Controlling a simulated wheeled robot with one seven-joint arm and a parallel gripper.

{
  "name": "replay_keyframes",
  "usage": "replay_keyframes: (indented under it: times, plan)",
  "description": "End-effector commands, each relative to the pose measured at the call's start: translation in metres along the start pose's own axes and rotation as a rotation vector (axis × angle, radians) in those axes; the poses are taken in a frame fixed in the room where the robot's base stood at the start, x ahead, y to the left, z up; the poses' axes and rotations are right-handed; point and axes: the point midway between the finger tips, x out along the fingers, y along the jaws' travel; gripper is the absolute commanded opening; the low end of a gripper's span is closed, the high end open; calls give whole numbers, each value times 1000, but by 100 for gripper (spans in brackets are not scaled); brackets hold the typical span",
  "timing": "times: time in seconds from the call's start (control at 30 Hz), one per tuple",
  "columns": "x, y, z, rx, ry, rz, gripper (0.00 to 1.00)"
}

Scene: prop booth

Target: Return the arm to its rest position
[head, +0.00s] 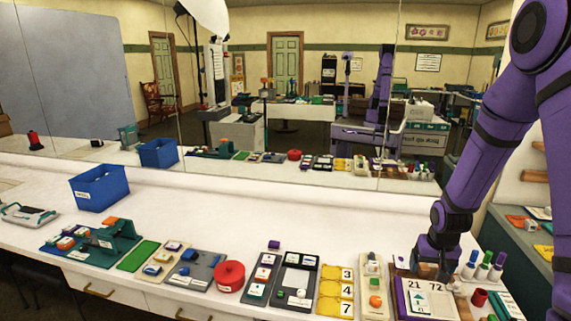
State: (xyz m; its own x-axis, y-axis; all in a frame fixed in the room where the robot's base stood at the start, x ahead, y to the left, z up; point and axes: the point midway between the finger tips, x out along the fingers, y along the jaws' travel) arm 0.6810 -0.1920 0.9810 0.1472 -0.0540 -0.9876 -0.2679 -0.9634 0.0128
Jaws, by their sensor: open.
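My purple arm comes down from the upper right of the head view. My gripper (432,270) hangs at its end, pointing down, over the back edge of a board with a white card (428,301) that reads "21" and "72". The jaws are open, and I see nothing held between them. The fingertips are small and dark here, and I cannot tell whether they touch the board.
Markers (484,268) stand upright right of the gripper, near a red cup (478,298). Left of it are a tray with an orange piece (375,301), yellow number cards (336,290), a red round container (230,276) and a blue bin (99,188). A mirror runs behind the white counter (300,222), whose back strip is mostly clear.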

Motion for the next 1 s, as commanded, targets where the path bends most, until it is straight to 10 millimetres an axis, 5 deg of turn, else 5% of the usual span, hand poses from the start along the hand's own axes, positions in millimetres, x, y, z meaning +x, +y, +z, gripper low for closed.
replay_keyframes:
  times: [0.47, 1.0]
  plan:
    - [-161, -30, 19, -76, 106, 2, 86]
    - [-302, -50, 106, -163, 216, -35, 86]
